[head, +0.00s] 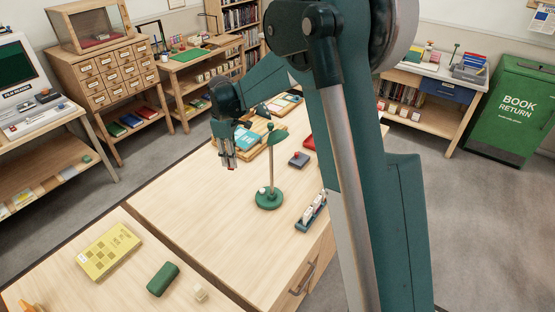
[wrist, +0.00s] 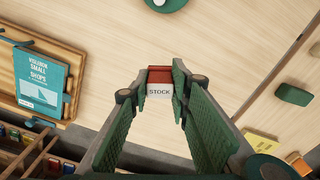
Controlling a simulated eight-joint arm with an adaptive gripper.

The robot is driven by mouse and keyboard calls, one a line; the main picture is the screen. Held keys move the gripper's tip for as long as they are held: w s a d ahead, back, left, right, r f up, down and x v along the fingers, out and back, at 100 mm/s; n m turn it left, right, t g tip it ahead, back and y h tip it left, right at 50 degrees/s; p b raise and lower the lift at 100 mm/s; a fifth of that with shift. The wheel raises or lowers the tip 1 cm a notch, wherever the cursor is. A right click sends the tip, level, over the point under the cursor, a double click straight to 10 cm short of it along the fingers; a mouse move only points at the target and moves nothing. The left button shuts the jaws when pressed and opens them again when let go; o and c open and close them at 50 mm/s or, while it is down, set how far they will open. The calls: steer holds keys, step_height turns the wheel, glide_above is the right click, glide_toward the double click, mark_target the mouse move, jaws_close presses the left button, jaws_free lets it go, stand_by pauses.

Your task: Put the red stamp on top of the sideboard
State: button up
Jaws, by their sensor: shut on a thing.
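My gripper (head: 228,160) is shut on the red stamp, raised above the long light-wood top (head: 190,210). In the wrist view the stamp (wrist: 160,76) sits between both fingertips, with a red band and a white face reading "STOCK". In the head view only a small red bit of the stamp (head: 232,167) shows below the fingers. A second light-wood top (head: 60,285) lies at the front left, across a narrow dark seam. I cannot tell for certain which piece is the sideboard.
A green lamp (head: 268,196) stands right of my gripper. A wooden tray with a teal book (wrist: 40,80) lies beyond. A yellow booklet (head: 108,250), a green block (head: 163,278) and a small cream block (head: 200,292) lie on the front-left top. Bare wood lies between.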

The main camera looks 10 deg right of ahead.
steer(key=w+d+m, duration=0.2)
steer(key=d, duration=1.1)
steer(key=m, duration=0.3)
glide_above(295, 181)
steer(key=shift+f, duration=2.55)
steer(key=shift+f, duration=3.1)
steer(key=shift+f+b, duration=0.35)
steer(key=shift+f, duration=1.55)
steer(key=shift+f, duration=0.1)
